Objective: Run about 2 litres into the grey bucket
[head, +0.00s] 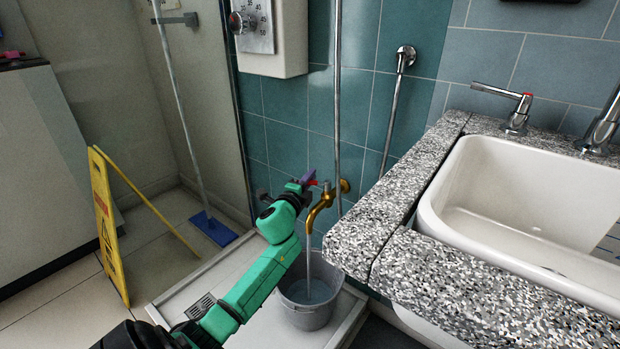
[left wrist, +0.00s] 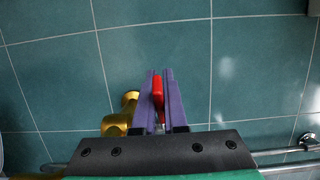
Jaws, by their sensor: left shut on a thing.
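The grey bucket (head: 309,311) stands upright in the white shower tray under a brass tap (head: 321,208). A stream of water (head: 308,255) runs from the spout into it, and water shows inside; I cannot read how much. My left gripper (head: 308,178) is at the tap, its purple fingers shut on the red tap handle (head: 325,186). In the left wrist view the red handle (left wrist: 158,92) sits between the two purple fingers, with the brass tap body (left wrist: 120,115) just left of them. My right gripper is not in view.
A granite counter (head: 395,215) with a white sink (head: 530,190) juts out close to the tap on the right. A yellow floor sign (head: 106,220) and a blue floor squeegee (head: 212,228) stand at left. A glass panel (head: 190,100) stands behind the sign.

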